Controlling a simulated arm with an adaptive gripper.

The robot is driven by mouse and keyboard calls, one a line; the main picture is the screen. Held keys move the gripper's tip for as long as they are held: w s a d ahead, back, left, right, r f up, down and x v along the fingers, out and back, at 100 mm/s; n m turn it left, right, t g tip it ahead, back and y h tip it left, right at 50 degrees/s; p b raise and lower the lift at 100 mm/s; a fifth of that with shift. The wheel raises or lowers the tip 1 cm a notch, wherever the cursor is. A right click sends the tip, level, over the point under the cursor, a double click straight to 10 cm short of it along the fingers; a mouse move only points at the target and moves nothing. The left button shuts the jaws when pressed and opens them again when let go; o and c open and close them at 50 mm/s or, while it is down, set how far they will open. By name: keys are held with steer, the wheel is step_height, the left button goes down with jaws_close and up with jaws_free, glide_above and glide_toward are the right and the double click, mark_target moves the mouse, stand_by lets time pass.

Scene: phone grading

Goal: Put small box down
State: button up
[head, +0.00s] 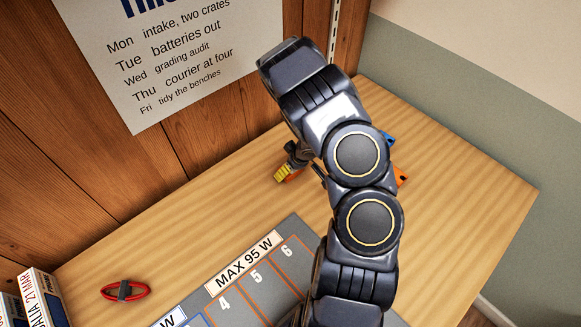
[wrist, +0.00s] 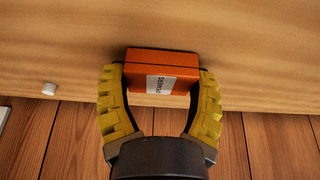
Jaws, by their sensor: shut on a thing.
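The small box (wrist: 162,65) is orange with a white label and shows between the fingers in the wrist view. My gripper (wrist: 160,88) is shut on it, with a yellow ridged finger against each short side. In the head view my gripper (head: 284,173) is by the back of the wooden bench, near the wall, and mostly hidden behind my arm.
A grey mat (head: 240,300) with numbered slots and a "MAX 95 W" label lies at the front. A red oval item (head: 125,290) lies left, near white boxes (head: 40,297). Blue (head: 389,139) and orange (head: 401,176) pieces show behind my arm. The bench's right side is clear.

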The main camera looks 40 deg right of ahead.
steer(key=o, duration=1)
steer(key=shift+f, duration=0.1)
